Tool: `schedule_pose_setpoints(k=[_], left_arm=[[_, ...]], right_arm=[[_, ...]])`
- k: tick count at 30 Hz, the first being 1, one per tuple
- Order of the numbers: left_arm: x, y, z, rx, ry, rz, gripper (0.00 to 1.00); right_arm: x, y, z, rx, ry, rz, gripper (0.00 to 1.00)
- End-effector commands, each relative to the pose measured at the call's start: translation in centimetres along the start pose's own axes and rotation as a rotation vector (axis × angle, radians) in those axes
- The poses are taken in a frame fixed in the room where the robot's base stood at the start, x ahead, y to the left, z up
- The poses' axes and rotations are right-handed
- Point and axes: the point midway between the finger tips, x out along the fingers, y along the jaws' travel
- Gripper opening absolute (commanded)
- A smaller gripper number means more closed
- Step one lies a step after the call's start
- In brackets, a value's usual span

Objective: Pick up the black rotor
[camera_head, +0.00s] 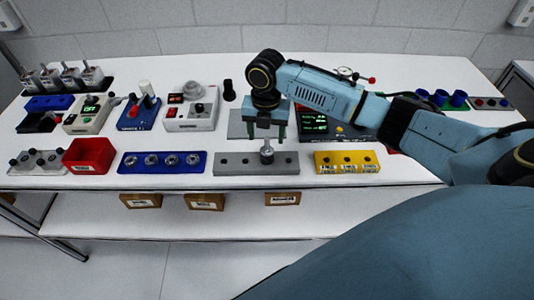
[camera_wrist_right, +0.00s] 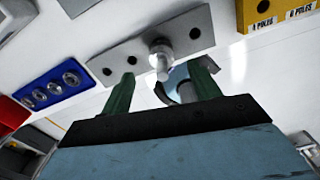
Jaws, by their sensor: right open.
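My right gripper (camera_head: 266,132) is open, its green fingers pointing down above a long grey block (camera_head: 230,168). A small metallic part with a shaft (camera_head: 266,155) stands in the middle hole of this block, just below the fingertips. In the right wrist view the part (camera_wrist_right: 160,58) stands in the grey block (camera_wrist_right: 130,48), ahead of the open fingers of the gripper (camera_wrist_right: 163,78); it is not gripped. I cannot tell whether this part is the black rotor. A small black cylindrical object (camera_head: 229,90) stands farther back on the table. My left gripper is not in view.
A blue block with several metal rings (camera_head: 160,171) and a red bin (camera_head: 89,155) lie left of the grey block. A yellow block (camera_head: 346,168) lies right. A dark device with a green display (camera_head: 345,128) stands behind, near my arm. The table's front edge is close.

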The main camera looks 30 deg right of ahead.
Motion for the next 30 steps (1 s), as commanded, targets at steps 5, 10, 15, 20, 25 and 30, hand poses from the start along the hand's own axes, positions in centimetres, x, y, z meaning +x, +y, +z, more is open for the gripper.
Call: schedule_pose_setpoints(k=[5,10,15,20,25,30], left_arm=[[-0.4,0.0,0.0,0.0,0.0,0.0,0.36],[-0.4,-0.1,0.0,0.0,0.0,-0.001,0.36],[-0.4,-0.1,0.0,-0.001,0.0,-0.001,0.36],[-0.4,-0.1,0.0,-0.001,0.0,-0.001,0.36],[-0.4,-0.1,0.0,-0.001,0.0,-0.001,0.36],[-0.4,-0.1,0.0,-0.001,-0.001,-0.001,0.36]], right_arm=[[2.6,-0.3,-0.2,0.002,0.005,-0.004,0.62],[4.7,-0.3,-0.2,0.0,0.002,-0.003,0.62],[5.0,-0.3,-0.1,0.0,0.0,-0.001,0.62],[5.0,-0.3,-0.1,0.0,0.0,-0.001,0.55],[5.0,-0.3,-0.1,0.0,0.0,-0.001,0.33],[5.0,-0.3,-0.1,0.0,0.0,-0.002,0.11]])
